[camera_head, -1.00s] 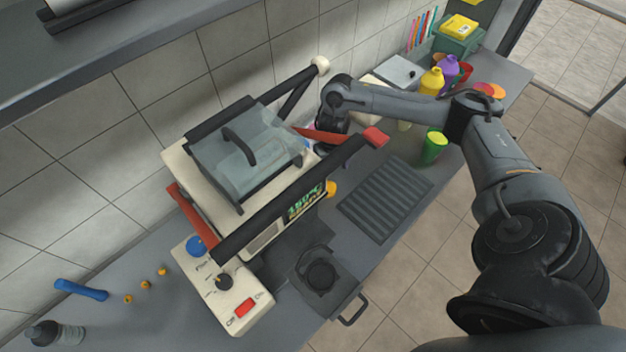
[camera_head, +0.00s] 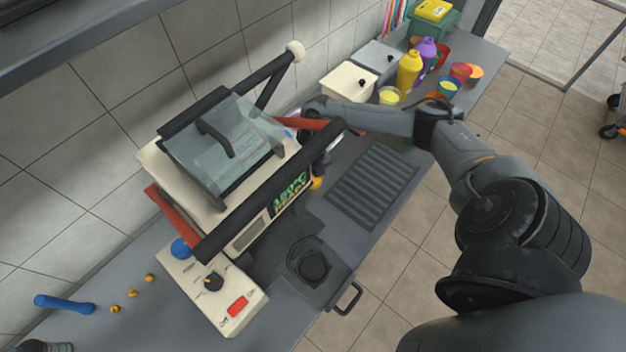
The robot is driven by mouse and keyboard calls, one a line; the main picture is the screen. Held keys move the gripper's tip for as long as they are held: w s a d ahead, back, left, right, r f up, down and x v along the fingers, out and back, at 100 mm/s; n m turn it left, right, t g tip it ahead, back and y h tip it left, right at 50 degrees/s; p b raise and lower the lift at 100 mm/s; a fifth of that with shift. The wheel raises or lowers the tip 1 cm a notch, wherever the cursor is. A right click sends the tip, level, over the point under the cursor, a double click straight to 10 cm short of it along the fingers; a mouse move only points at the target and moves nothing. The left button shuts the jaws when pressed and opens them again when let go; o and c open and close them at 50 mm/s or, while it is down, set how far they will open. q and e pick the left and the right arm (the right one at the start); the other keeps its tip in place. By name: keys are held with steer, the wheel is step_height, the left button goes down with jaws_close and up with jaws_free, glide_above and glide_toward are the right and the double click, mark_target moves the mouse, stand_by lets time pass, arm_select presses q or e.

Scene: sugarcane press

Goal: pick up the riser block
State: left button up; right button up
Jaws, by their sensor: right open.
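I cannot pick out the riser block with certainty; the area around my right gripper is partly hidden by the press and my own arm. My right gripper (camera_head: 318,160) points down at the right side of the sugarcane press (camera_head: 165,158), behind its dark front bar. The jaws are open, but the fingertips are small, dark and partly covered. A small orange-yellow thing (camera_head: 317,184) shows just below the gripper; I cannot tell whether they touch. My left gripper is not in view.
A red bar (camera_head: 296,122) passes close to my right gripper. A ribbed drain mat (camera_head: 372,182) lies right of the press. White and grey boxes (camera_head: 347,84), bottles (camera_head: 409,70) and cups stand behind my right arm. A control box (camera_head: 212,287) and black tray (camera_head: 313,264) are in front.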

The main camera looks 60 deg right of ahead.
steer(key=shift+f, duration=0.2)
steer(key=shift+c, duration=0.4)
steer(key=c, duration=1.1)
steer(key=shift+r, duration=0.1)
